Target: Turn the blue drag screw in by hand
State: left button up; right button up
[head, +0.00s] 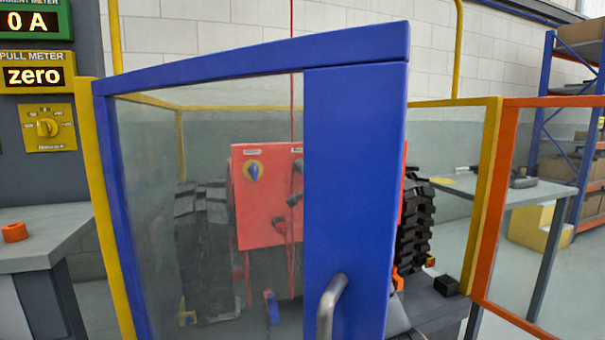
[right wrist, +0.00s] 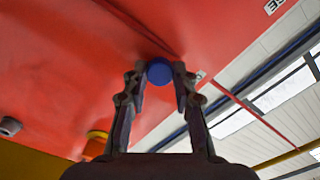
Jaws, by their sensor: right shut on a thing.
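In the right wrist view my right gripper (right wrist: 160,80) is shut on the round blue head of the drag screw (right wrist: 159,71). One finger is on each side of it, against a red surface (right wrist: 60,60). The screw's shank is hidden, so I cannot tell how far in it sits. In the head view I cannot make out this screw or my right gripper; a blue-framed clear door (head: 350,190) stands in front. My left gripper is in neither view.
Behind the door stand a red control box (head: 270,225) and black tracks (head: 413,235). The door has a grey handle (head: 328,305). A yellow-framed guard (head: 490,190) and an orange-framed panel (head: 495,200) stand at right. A grey bench (head: 40,250) with an orange part (head: 14,232) is at left.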

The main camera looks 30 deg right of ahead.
jog(key=m, duration=0.4)
jog(key=shift+m+b, duration=0.3)
jog(key=shift+b, duration=0.1)
jog(key=m+b, duration=0.3)
jog(key=m, duration=0.6)
jog(key=shift+m+b, duration=0.3)
jog(key=shift+m, duration=0.1)
